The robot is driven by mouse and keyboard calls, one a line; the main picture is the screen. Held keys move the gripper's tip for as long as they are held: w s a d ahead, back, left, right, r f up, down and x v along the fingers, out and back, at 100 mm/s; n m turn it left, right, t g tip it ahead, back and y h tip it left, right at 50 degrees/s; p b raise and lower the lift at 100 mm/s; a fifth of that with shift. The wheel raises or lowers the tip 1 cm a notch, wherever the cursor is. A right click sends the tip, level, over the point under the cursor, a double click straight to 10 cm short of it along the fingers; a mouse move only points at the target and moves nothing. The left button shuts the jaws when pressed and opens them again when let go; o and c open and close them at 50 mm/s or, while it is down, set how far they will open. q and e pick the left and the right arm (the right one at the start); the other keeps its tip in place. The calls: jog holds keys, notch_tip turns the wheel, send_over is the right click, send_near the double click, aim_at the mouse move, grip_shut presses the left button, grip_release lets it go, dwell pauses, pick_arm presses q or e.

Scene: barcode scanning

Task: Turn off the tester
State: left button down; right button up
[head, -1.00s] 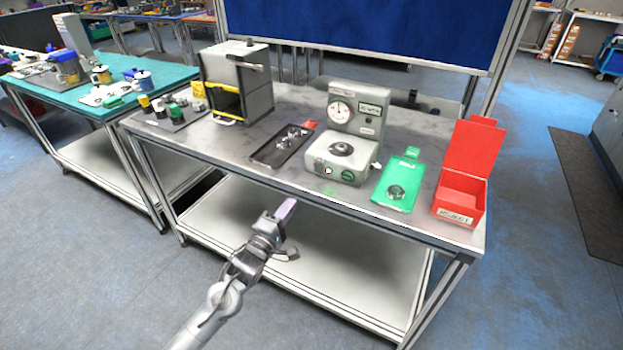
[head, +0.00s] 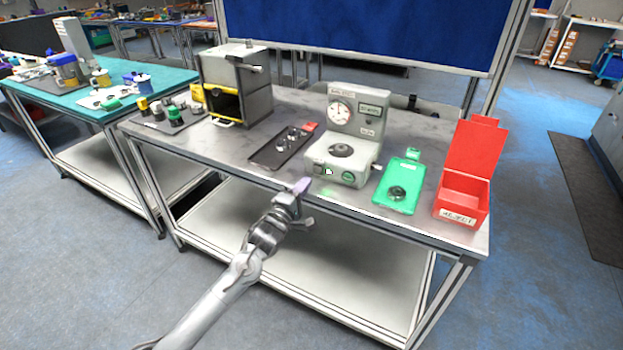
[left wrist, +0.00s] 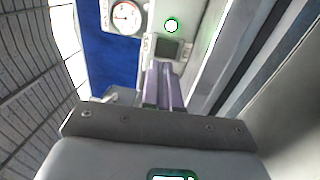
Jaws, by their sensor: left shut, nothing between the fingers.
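The tester (head: 343,140) is a grey-white unit with a dial gauge on its upright back and a dark round seat on its base. Its front face carries a dark switch (head: 318,169), a small lit button (head: 329,171) and a green round mark (head: 348,177). My left gripper (head: 303,187) is shut and empty, just in front of and slightly below the tester's front left. In the left wrist view, the shut purple fingertips (left wrist: 163,85) point at the dark switch (left wrist: 168,47), with the glowing green-white button (left wrist: 171,25) beside it. Contact cannot be told. My right gripper is not in view.
On the bench (head: 225,151), a dark tray (head: 270,153) with metal parts lies left of the tester. A green plate (head: 401,186) and an open red bin (head: 462,190) stand to the right. A grey box (head: 258,100) is farther left. Free space lies before the bench.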

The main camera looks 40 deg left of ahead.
aim_at(317, 168)
pick_arm(q)
jog(key=shift+b+x, duration=0.65)
jog(key=shift+x, duration=1.75)
